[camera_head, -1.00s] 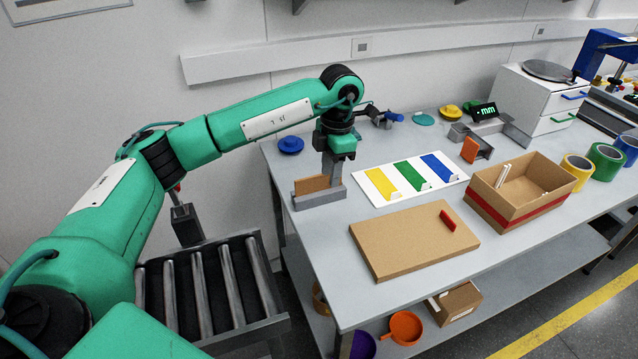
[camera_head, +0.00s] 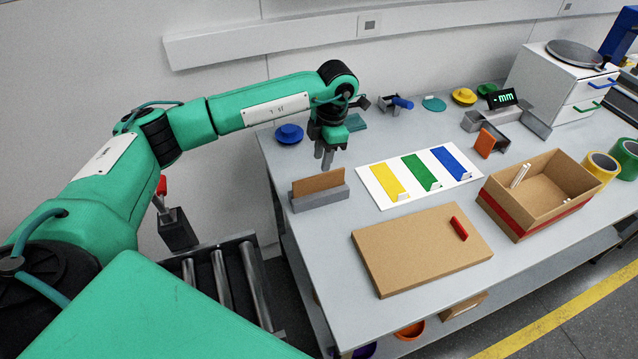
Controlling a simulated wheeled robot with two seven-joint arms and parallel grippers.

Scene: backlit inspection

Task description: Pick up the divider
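The divider looks to be the brown upright board (camera_head: 318,183) standing in a slotted grey holder (camera_head: 320,199) at the table's left side in the head view. My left gripper (camera_head: 325,157) points down just above and behind the divider's top edge, seemingly apart from it. Its two grey fingers are small and nearly overlap, so I cannot tell how far apart they are. Nothing is seen hanging from it. My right gripper is not in view.
An open cardboard box (camera_head: 540,190) stands right of a flat brown box lid (camera_head: 400,250) with a red handle. A white board (camera_head: 415,198) with yellow, green and blue strips lies behind the lid. A blue round part (camera_head: 289,134) lies back left.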

